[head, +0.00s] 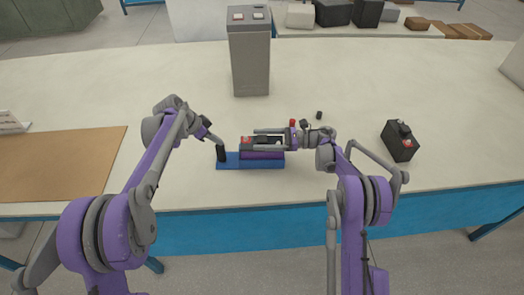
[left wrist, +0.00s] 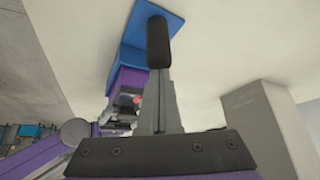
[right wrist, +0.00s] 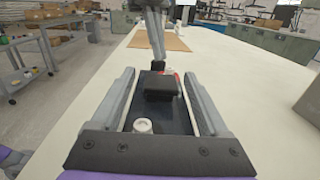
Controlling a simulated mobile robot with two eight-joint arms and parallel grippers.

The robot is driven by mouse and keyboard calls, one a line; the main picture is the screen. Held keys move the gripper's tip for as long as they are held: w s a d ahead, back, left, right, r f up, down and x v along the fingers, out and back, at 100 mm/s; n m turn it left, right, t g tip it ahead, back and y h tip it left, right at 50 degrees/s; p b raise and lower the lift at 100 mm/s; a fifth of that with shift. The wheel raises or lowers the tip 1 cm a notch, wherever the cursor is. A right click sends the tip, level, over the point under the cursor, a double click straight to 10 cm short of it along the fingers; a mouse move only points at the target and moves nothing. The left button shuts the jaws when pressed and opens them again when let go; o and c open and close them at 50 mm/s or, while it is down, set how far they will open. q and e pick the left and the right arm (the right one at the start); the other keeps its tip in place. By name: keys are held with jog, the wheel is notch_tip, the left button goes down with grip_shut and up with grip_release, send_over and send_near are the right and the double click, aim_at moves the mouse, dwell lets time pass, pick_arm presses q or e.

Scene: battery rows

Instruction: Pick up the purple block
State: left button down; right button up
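The purple block (head: 262,155) lies on the blue plate (head: 230,163) near the table's front edge. It also shows in the left wrist view (left wrist: 126,82). The right fingers stand wide apart along the two sides of the battery, which also shows in the right wrist view (right wrist: 160,113); contact is unclear. My left gripper (head: 221,153) is shut with nothing seen in it. Its dark tips point down at the plate's left end, left of the block.
A tall grey box (head: 250,60) stands behind. Another dark battery (head: 400,143) stands at the right. A brown mat (head: 60,165) is at the left. The table between is clear.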

grip_shut()
jog(key=shift+r, duration=0.1)
dwell(1.1)
